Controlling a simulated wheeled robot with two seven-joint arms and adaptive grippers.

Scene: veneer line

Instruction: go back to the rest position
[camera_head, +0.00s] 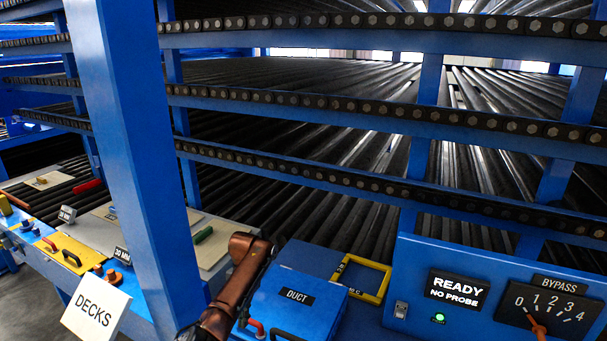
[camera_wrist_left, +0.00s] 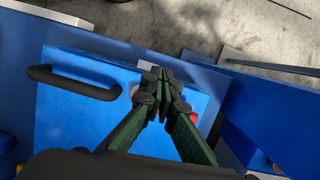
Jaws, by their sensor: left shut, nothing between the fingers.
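My left gripper (camera_wrist_left: 162,88) is shut in the left wrist view, its green-sided fingers together with nothing between them. It is over a blue box with a black handle (camera_wrist_left: 72,84). A red part (camera_wrist_left: 192,118) shows partly behind the fingers; I cannot tell whether they touch it. In the head view my brown left arm (camera_head: 232,285) stands beside the blue DUCT box (camera_head: 310,279); its fingertips cannot be made out there. My right gripper is in neither view.
A blue post (camera_head: 130,150) rises left of my arm. The DECKS sign (camera_head: 95,308) and a bench with handles and blocks lie left. A yellow frame (camera_head: 375,283) and a READY NO PROBE panel (camera_head: 457,289) with a BYPASS dial (camera_head: 549,307) are right. Roller decks (camera_head: 300,130) fill the back.

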